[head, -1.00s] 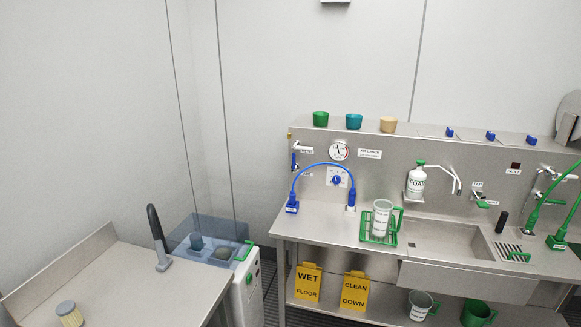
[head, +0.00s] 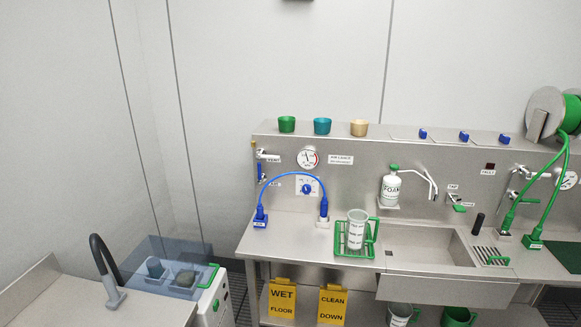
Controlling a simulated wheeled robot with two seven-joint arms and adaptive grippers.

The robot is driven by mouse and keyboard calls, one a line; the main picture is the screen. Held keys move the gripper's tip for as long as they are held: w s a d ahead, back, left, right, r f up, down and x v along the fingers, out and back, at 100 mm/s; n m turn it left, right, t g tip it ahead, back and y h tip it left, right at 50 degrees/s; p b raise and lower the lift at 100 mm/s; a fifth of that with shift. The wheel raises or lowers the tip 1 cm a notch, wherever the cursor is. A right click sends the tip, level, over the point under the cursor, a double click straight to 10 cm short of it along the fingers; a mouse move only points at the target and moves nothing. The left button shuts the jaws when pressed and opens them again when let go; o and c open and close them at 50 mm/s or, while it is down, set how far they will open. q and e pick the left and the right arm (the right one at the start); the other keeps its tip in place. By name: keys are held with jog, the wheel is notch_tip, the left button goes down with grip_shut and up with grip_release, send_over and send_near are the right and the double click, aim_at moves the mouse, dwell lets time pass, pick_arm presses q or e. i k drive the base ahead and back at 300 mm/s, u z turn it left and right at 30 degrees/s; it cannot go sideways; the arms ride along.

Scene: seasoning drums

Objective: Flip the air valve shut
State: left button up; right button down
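A small valve with a blue handle (head: 262,172) sits at the left end of the steel back panel in the head view. Its handle looks upright, along the thin pipe at the panel's edge. A lever-like fitting (head: 268,156) with a small label is just above it. A round gauge (head: 308,157) and an air label (head: 341,159) are to the right. A blue knob (head: 307,188) on a white plate sits below the gauge. Neither of my grippers is in view.
A blue hose (head: 290,177) arches over the worktop in front of the panel. A green rack (head: 342,240) with a jug (head: 356,230) stands to its right, beside the sink (head: 420,243). A side counter (head: 50,300) and a bin unit (head: 205,305) are at lower left.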

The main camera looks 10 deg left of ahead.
aim_at(260, 178)
jog(key=z, duration=0.1)
jog(key=i, duration=0.7)
jog(key=u, duration=0.65)
jog(key=i, duration=0.65)
jog(key=u, duration=0.5)
